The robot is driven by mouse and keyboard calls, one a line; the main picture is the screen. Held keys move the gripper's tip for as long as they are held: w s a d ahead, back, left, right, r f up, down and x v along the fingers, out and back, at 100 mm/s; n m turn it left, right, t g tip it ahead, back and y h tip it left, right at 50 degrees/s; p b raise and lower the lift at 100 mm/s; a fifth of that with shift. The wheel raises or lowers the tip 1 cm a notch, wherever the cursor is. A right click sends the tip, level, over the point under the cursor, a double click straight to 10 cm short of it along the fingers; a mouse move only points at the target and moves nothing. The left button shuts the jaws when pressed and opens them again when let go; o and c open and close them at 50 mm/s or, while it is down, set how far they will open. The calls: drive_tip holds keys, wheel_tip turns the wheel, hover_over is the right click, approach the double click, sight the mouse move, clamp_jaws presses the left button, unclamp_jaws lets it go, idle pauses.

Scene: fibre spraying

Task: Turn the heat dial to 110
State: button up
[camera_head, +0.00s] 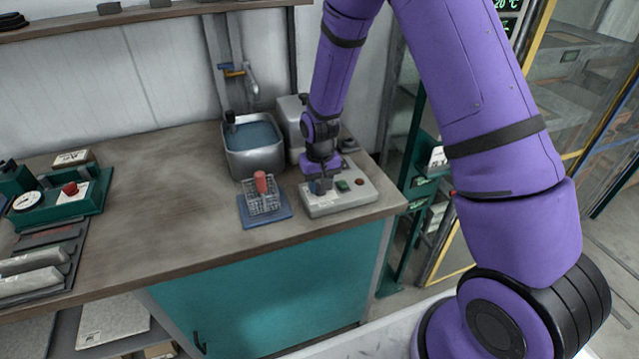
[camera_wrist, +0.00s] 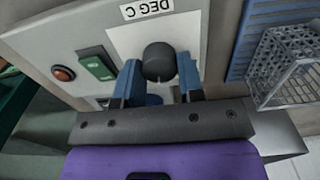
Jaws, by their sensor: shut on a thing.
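The heat dial (camera_wrist: 159,61) is a round black knob on a white plate, with a "DEG C" label (camera_wrist: 160,8) beside it, upside down in the wrist view. My gripper (camera_wrist: 158,78) has its two blue fingers on either side of the dial and is shut on it. In the head view my gripper (camera_head: 320,186) reaches down onto the left part of the pale control box (camera_head: 343,204) and hides the dial there. The dial's pointer and scale marks cannot be read.
A green switch (camera_wrist: 96,66) and a red button (camera_wrist: 63,73) sit beside the dial. A wire basket (camera_head: 262,200) with a red item stands on a blue mat (camera_head: 247,217) close to the box. A water-filled basin (camera_head: 251,163) is behind. A display (camera_head: 507,5) shows part of a "20 °C" reading.

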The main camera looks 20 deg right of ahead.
drive_tip(key=shift+m, duration=0.6)
drive_tip(key=o, duration=0.9)
wheel_tip(320, 180, up, 11)
drive_tip(key=shift+f, duration=0.1)
idle(0.4)
